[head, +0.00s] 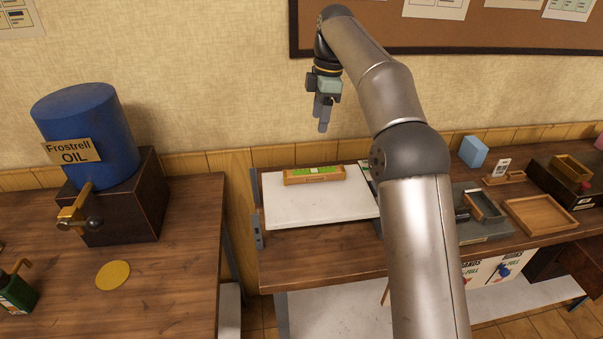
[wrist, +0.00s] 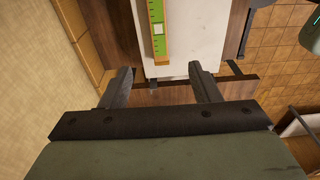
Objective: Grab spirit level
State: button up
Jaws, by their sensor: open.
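The spirit level (head: 314,175) is an orange-brown bar with a green face. It lies on a white board (head: 300,205) on the wooden bench, near the board's back edge. In the wrist view the level (wrist: 158,35) shows upright in the picture between and beyond my fingers, with a pale vial window at its middle. My gripper (head: 323,118) hangs above and behind the level in the head view, pointing down. In the wrist view my gripper (wrist: 160,88) has its two dark fingers wide apart with nothing between them. It is clear of the level.
A blue oil drum (head: 85,130) with a tap stands on a dark box on the left table. Grey metal brackets (head: 257,230) stand at the board's left edge. Wooden trays (head: 540,214) and a blue block (head: 473,151) sit to the right. A wall is close behind the bench.

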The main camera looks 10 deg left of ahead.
jog(key=b, duration=0.1)
send_over(315, 171)
jog(key=f, duration=1.2)
jog(key=shift+a, duration=0.2)
jog(key=f, duration=0.2)
jog(key=f+p, duration=0.1)
jog(key=f, duration=0.1)
jog(key=shift+d, duration=0.3)
jog(key=shift+a+f, duration=0.1)
jog(key=shift+f, duration=0.55)
jog(key=c, duration=1.2)
grip_shut()
jog(key=shift+r, duration=0.2)
